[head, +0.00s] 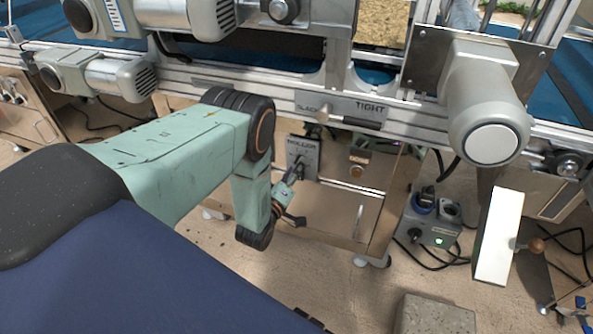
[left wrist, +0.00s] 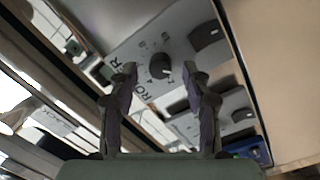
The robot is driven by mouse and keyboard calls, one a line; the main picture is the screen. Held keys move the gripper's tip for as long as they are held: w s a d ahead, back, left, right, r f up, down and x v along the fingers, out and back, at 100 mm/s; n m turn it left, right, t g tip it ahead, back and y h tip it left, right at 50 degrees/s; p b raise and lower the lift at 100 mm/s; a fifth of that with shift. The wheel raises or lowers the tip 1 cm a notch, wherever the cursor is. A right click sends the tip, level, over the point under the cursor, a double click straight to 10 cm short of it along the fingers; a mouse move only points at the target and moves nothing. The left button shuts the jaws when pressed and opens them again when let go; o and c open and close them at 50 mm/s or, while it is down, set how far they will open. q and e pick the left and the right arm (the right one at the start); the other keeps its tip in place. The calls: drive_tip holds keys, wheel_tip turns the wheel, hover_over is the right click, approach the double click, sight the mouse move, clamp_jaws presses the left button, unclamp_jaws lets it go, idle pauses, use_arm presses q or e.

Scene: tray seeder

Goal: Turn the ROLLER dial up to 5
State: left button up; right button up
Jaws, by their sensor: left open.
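The ROLLER dial (left wrist: 160,65) is a round black knob on a light grey plate in the left wrist view, with numbers around it too blurred to read. Its pointer setting cannot be told. In the head view the ROLLER plate (head: 303,152) is on the machine's front, below the rail. My left gripper (head: 288,190) is open in front of this plate. In the left wrist view its two fingertips (left wrist: 159,72) appear on either side of the dial, apart from each other. Whether they touch the knob cannot be told. My right gripper is not in view.
Another black knob (left wrist: 204,36) is close beside the ROLLER dial, with more controls (left wrist: 240,115) beyond. A SLACK/TIGHT lever (head: 360,122) sticks out above the plate. A grey box with a green light (head: 430,230) stands on the floor at the right.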

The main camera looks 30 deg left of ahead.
use_arm(q)
drive_tip(key=shift+w+a, duration=0.15)
drive_tip(key=shift+w, duration=0.5)
clamp_jaws()
